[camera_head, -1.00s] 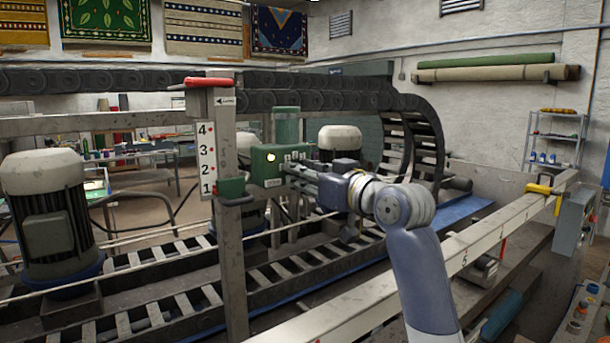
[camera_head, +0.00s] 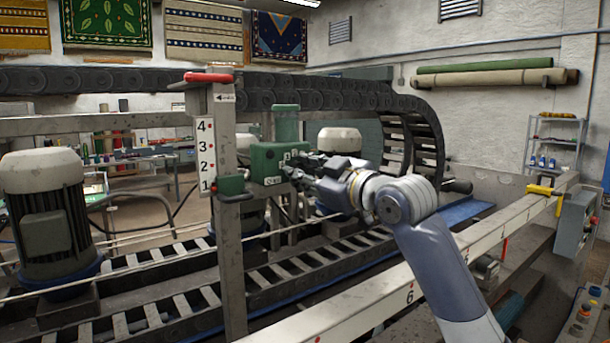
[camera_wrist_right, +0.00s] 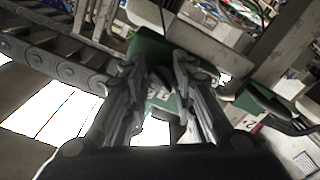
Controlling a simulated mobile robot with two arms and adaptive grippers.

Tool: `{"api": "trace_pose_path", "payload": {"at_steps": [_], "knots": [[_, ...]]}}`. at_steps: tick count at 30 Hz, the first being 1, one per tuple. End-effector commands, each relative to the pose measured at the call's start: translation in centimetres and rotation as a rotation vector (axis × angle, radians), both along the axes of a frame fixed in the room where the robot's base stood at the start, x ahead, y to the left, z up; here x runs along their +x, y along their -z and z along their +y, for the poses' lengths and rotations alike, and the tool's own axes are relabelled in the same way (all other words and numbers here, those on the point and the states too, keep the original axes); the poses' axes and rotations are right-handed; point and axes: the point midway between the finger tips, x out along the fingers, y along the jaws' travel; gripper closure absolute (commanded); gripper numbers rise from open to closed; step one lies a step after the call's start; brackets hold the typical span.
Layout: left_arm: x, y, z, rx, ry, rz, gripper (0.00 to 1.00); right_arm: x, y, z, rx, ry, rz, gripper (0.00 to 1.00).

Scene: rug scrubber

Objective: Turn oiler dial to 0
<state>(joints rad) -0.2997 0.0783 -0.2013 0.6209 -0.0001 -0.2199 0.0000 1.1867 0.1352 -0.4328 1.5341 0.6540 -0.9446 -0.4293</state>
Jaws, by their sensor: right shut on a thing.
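The green oiler box (camera_head: 268,163) is fixed behind the grey post in the head view, with a green cylinder (camera_head: 286,124) on top and a small white label on its front. My right gripper (camera_head: 292,167) is at the right side of the box's front face. My left gripper is not in view.
A grey post (camera_head: 228,250) with a scale numbered 1 to 4 and a red handle (camera_head: 209,77) stands left of the oiler. A long white rail (camera_head: 440,262) crosses in front, under my right arm. Conveyor chain (camera_head: 275,290) and motors (camera_head: 45,220) lie around and behind.

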Motion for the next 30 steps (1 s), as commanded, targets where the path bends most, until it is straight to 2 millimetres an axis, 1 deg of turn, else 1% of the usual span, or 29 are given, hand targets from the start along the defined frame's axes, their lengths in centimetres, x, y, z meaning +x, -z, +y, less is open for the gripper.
{"api": "trace_pose_path", "payload": {"at_steps": [9, 22, 23, 24, 25, 30], "knots": [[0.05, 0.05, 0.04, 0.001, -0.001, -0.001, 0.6, 0.0, 0.03, 0.04, -0.074, 0.0, -0.052, 0.99], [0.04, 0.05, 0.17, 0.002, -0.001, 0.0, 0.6, -0.01, 0.04, 0.06, -0.082, -0.001, -0.057, 0.99], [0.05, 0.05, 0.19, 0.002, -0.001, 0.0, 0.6, -0.01, 0.05, 0.06, -0.082, -0.001, -0.057, 0.68], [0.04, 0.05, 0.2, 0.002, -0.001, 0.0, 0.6, -0.01, 0.04, 0.05, -0.082, 0.0, -0.058, 0.59], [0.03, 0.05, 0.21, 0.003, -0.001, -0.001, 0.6, -0.01, 0.04, 0.05, -0.08, -0.001, -0.058, 0.54], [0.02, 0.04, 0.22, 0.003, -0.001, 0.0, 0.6, 0.0, 0.02, 0.04, -0.08, -0.001, -0.058, 0.54]]}}
